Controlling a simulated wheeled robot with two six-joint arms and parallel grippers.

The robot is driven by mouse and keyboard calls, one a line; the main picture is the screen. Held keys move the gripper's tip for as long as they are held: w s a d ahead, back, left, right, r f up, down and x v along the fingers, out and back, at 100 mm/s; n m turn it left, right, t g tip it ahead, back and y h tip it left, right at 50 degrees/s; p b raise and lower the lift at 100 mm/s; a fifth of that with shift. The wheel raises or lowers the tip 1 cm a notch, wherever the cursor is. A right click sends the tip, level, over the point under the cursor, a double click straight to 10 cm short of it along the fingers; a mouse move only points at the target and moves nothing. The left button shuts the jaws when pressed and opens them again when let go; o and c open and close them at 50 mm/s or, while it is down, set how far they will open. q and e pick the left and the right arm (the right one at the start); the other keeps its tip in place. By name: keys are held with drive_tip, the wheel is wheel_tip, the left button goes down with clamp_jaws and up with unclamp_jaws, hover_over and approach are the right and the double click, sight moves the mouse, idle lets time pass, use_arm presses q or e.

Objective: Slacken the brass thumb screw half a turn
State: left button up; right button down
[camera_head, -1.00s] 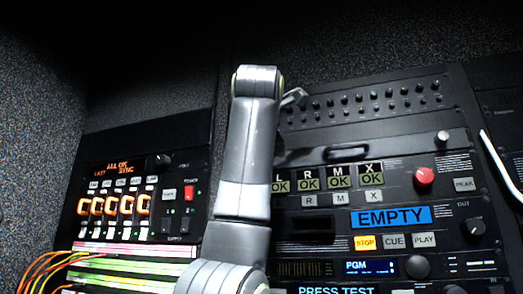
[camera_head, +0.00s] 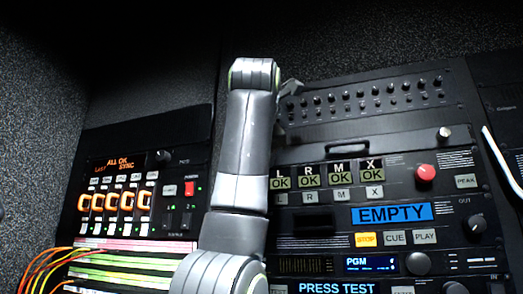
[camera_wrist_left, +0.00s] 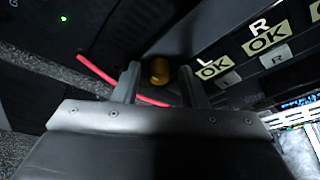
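The brass thumb screw (camera_wrist_left: 159,70) shows in the left wrist view as a small, dark golden round knob on a black panel. My left gripper (camera_wrist_left: 158,73) is open, with one finger on each side of the screw and a visible gap on both sides. I cannot tell how deep the fingers reach around it. In the head view my left arm stands in front of the panels; only a small grey part of its hand shows behind the upper joint. The screw is hidden there. My right gripper is in neither view.
A red cable (camera_wrist_left: 97,72) runs behind my fingers in the wrist view. Orange and yellow cables (camera_head: 38,268) hang at lower left.

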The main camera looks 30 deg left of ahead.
use_arm(q)
drive_tip(key=shift+s, duration=0.1)
drive_tip(key=b+v, duration=0.4)
drive_tip(key=v, duration=1.3)
drive_tip(key=shift+d, duration=0.2)
